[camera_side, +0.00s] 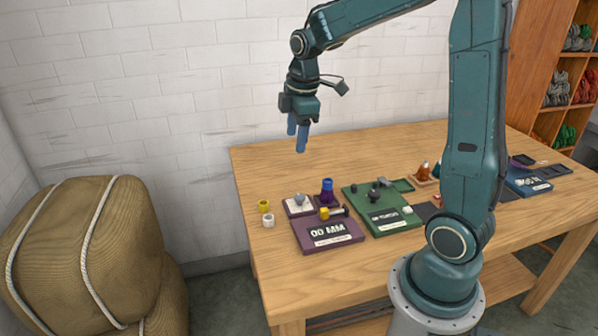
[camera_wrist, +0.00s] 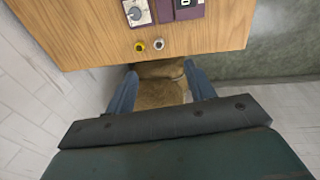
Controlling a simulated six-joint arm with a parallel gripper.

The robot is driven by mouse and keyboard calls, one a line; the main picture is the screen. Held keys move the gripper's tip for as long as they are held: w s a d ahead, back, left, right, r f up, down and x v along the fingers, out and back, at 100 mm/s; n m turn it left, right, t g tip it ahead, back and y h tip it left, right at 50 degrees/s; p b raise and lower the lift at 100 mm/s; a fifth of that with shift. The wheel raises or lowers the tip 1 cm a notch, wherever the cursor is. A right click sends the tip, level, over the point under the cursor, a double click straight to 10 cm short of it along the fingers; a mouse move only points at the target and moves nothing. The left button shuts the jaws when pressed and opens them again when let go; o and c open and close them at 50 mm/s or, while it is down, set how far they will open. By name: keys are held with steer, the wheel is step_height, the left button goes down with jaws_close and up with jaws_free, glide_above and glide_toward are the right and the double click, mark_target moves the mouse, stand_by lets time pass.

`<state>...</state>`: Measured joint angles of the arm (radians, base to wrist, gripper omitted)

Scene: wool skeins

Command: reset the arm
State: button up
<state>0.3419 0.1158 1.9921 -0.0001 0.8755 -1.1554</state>
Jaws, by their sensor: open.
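My gripper (camera_side: 297,135) hangs above the far left part of the wooden table (camera_side: 420,147) in the side view, fingers pointing down. Its two blue fingers are apart with nothing between them. In the wrist view the gripper (camera_wrist: 161,80) also shows open and empty, with the table's left edge beyond the fingertips. The fingers touch nothing. My arm is raised, with its upper links partly cut off by the top of the side view.
A yellow piece (camera_side: 264,206) and a white piece (camera_side: 268,221) stand near the table's left edge. A purple board (camera_side: 328,233) and a green board (camera_side: 383,222) lie beside them. Tan sacks (camera_side: 95,250) stand at left. Shelves (camera_side: 545,70) with skeins stand at right.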

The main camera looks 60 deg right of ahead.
steer(key=s+a+r+m+t, duration=0.2)
steer(key=s+a+m, duration=0.2)
steer(key=s, duration=0.5)
steer(key=s+a+r+m+t, duration=0.1)
steer(key=s+a+r+m, duration=0.2)
steer(key=s+a, duration=0.6)
steer(key=shift+s+r+m+t+y, duration=0.3)
steer(key=shift+m+t, duration=0.1)
steer(key=shift+m, duration=0.8)
